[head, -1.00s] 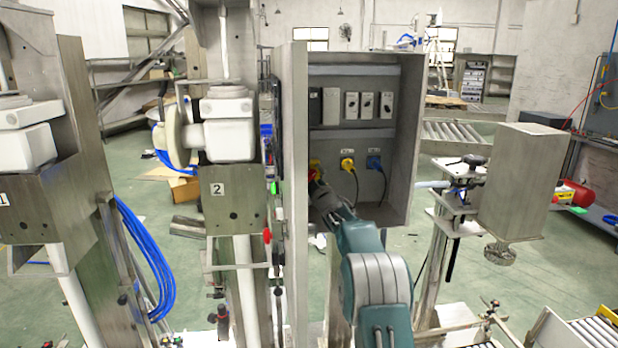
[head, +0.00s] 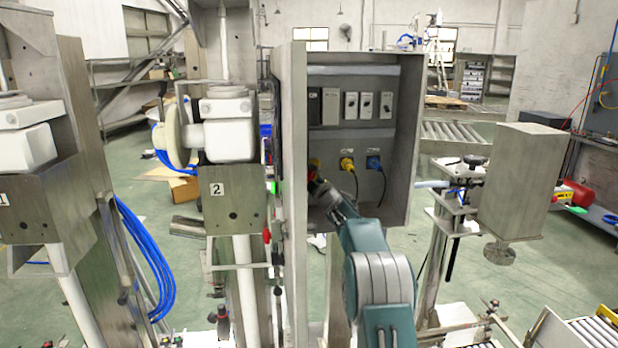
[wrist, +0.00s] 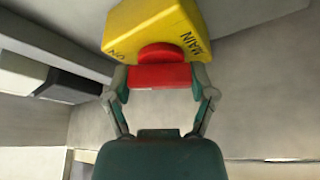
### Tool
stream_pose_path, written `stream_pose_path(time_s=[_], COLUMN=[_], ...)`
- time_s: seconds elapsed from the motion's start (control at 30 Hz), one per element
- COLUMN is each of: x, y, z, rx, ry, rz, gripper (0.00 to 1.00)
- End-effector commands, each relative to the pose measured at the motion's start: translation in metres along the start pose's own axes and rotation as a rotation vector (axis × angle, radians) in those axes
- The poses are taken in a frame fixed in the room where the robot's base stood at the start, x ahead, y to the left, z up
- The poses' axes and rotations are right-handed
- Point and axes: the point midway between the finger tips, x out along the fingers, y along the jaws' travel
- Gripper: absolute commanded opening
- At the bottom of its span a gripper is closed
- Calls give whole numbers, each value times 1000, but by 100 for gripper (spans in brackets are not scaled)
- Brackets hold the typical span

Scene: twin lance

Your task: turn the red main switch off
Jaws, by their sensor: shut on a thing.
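The red main switch (wrist: 160,74) is a red handle on a yellow housing (wrist: 155,28) marked MAIN and ON. In the wrist view the housing sits tilted, while the red handle lies level between my fingers. My gripper (wrist: 160,82) is shut on the red handle, one finger at each end. In the head view, my gripper (head: 320,192) reaches into the open grey cabinet (head: 408,150) at its left inner side. There the switch is mostly hidden, with only a little red and yellow showing.
A yellow plug (head: 347,164) and a blue plug (head: 374,163) with hanging cables are to the right of my gripper. Several breakers (head: 351,105) line the panel above. The cabinet's side walls stand close around my arm. A steel box (head: 522,180) stands outside at the right.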

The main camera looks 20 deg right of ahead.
Motion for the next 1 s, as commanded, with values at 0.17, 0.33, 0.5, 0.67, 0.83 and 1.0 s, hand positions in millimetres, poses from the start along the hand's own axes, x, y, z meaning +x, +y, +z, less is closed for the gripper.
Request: stream_pose_path(time_s=[0.17, 0.33, 0.5, 0.67, 0.83, 1.0], x=[0, 0, 0, 0, 0, 0], y=[-4, -5, -7, -8, -9, -10], z=[1, 1, 1, 1, 2, 2], rx=[-154, -303, -452, -592, -741, -885], ry=[-2, -1, -1, -1, 0, 0], rz=[-69, -131, -194, -253, -314, -376], gripper=[25, 25, 25, 25, 25, 25])
